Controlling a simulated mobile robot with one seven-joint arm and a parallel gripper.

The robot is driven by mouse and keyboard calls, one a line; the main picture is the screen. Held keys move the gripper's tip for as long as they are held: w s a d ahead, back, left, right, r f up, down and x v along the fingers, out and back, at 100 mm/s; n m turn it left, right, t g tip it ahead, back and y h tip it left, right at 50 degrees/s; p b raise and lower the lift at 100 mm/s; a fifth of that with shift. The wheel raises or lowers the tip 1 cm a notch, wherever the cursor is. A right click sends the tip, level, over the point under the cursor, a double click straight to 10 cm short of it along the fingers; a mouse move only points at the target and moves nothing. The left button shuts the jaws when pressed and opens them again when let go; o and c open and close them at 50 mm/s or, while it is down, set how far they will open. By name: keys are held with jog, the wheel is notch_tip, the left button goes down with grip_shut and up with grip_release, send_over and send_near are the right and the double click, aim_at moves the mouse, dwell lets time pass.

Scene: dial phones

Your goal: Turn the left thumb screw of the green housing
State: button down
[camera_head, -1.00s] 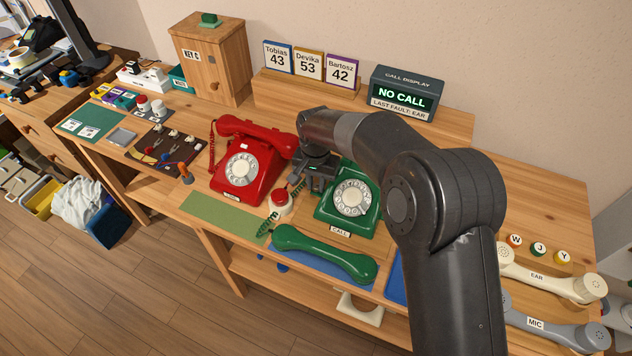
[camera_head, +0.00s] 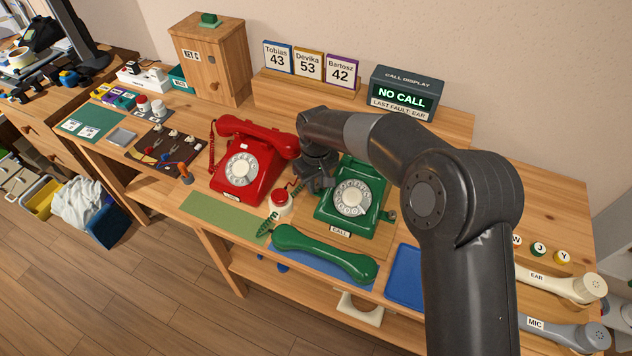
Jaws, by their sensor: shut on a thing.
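The green housing (camera_head: 329,210) is the body of the green dial phone, with a white dial and a CALL label, on a wooden base on the bench. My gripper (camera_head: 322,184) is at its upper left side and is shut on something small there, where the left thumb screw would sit. The screw itself is hidden behind the fingers and wrist. A dark knob, which looks like the right thumb screw (camera_head: 390,215), shows at the housing's right side.
The green handset (camera_head: 325,256) lies on a blue mat in front. A red button (camera_head: 280,198) stands left of the housing, beside the red phone (camera_head: 238,180). A blue tray or mat (camera_head: 404,277) lies front right. The call display (camera_head: 405,92) stands behind.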

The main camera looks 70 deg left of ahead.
aim_at(316, 185)
jog(key=shift+n, duration=1.5)
jog(key=c, duration=1.3)
grip_release()
jog(key=shift+r, duration=0.15)
notch_tip(316, 185, up, 11)
jog(key=shift+f, duration=0.2)
